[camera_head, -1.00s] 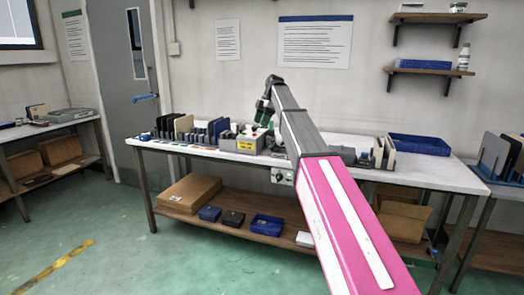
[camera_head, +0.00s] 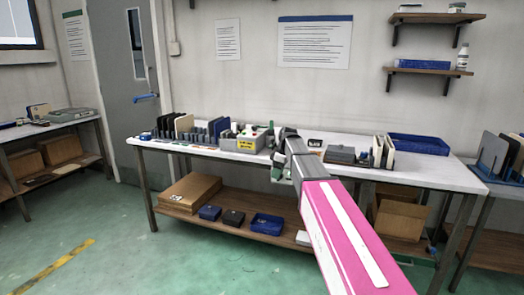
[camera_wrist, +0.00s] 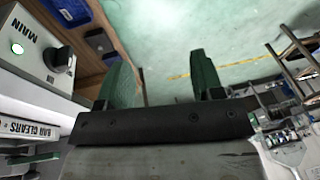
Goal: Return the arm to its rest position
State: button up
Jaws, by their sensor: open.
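My gripper (camera_wrist: 160,68) is open in the wrist view, with its two green fingers spread apart and nothing between them. In the head view, my gripper (camera_head: 280,167) is small and partly hidden by my arm, near the front edge of the white workbench (camera_head: 330,153). My pink and grey arm reaches from the bottom right toward the bench. In the wrist view, a box marked MAIN (camera_wrist: 35,62), with a black knob and a lit green light, is close on the left of the fingers.
On the bench are a rack of upright panels (camera_head: 183,124), a grey box with coloured buttons (camera_head: 243,140) and a blue tray (camera_head: 418,145). The lower shelf holds a cardboard box (camera_head: 190,190) and blue bins (camera_head: 267,224). The green floor (camera_head: 180,260) in front is clear at left.

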jog(key=s+d+f+m+h, duration=0.1)
jog(key=s+d+f+m, duration=0.3)
jog(key=s+f, duration=0.4)
jog(key=s+d+f+m+h, duration=0.1)
jog(key=s+d+f+m, duration=0.3)
jog(key=s+f, duration=0.4)
jog(key=s+d+f+m+t, duration=0.1)
jog(key=s+d+f+m, duration=0.3)
jog(key=s, duration=0.7)
notch_tip(320, 180, down, 4)
jog(key=shift+s+f+m+h, duration=0.15)
jog(key=shift+m+h, duration=0.25)
jog(key=shift+m, duration=0.8)
